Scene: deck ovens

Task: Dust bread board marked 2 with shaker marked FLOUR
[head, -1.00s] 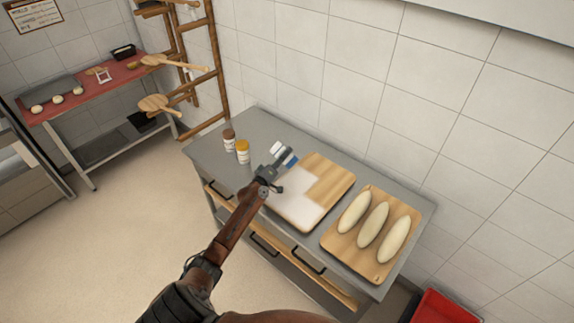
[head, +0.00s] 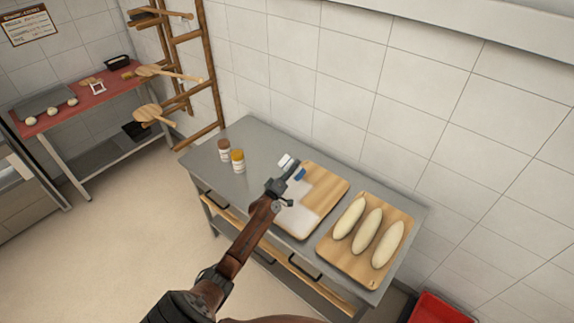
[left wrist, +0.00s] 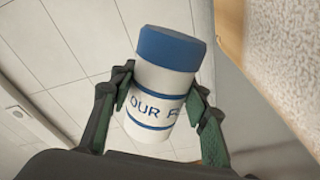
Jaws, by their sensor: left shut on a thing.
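My left gripper (head: 284,176) is shut on a white shaker (left wrist: 160,88) with a blue cap and blue bands. Its label shows "OUR F" in the left wrist view; the rest is hidden. In the head view the shaker is tilted, its blue cap (head: 299,174) toward the lower right, over the far left part of a wooden board (head: 327,183). White powder (head: 297,212) covers much of that board's left side. A second board (head: 345,262) to the right bears three pale loaves (head: 367,231). Its small front mark is too small to read. My right gripper is out of view.
Two jars, one brown-capped (head: 224,150) and one yellow-capped (head: 238,161), stand left of my gripper on the grey table (head: 255,135). The tiled wall is close behind. A red bin (head: 440,308) is on the right; a wooden ladder rack (head: 207,70) stands at the back.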

